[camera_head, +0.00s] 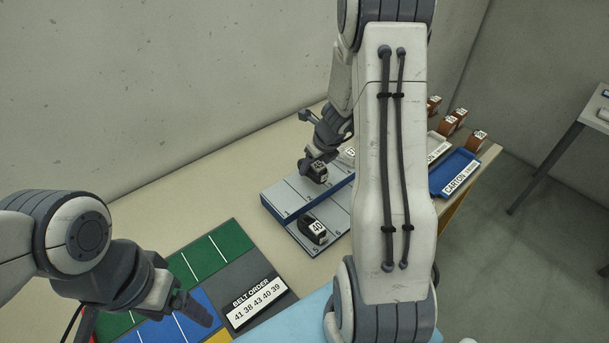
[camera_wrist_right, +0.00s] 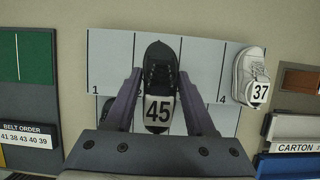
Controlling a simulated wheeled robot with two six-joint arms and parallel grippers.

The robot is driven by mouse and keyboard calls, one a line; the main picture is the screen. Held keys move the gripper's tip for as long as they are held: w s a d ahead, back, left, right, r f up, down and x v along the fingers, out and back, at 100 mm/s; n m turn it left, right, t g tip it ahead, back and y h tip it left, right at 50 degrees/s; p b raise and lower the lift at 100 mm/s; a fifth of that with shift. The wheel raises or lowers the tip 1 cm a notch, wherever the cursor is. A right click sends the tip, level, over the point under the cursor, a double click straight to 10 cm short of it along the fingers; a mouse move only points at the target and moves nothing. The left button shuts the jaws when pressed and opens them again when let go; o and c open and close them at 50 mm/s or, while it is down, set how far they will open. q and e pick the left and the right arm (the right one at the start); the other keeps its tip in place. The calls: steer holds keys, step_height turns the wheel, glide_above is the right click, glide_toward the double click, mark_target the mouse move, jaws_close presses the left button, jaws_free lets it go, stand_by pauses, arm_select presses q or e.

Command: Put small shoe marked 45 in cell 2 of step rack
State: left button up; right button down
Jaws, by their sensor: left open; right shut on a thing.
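The small dark shoe marked 45 (camera_wrist_right: 159,62) is between the fingers of my right gripper (camera_wrist_right: 159,76), which is shut on it. In the head view the shoe (camera_head: 317,174) is at the upper step of the step rack (camera_head: 288,196). In the right wrist view it lies over the second cell from the left of the rack (camera_wrist_right: 110,62), its label toward me. My left gripper (camera_head: 188,308) is open and empty above the coloured mat at the lower left.
A white shoe marked 37 (camera_wrist_right: 248,75) stands in cell 4. A dark shoe marked 40 (camera_head: 313,230) stands on the lower step. A belt order sign (camera_head: 258,302) lies left of the rack.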

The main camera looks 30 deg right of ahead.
mark_target(306, 183)
steer(key=shift+w+a+f, duration=0.2)
steer(key=shift+w+f, duration=0.1)
steer(key=shift+w, duration=0.15)
steer(key=shift+w+a+f, duration=0.15)
steer(key=shift+w+f, duration=0.15)
steer(key=shift+w, duration=0.15)
steer(key=shift+f+b, duration=1.3)
steer(key=shift+f, duration=0.75)
steer(key=shift+f, duration=0.25)
steer(key=shift+c, duration=1.2)
jaws_free()
steer(key=shift+r, duration=0.1)
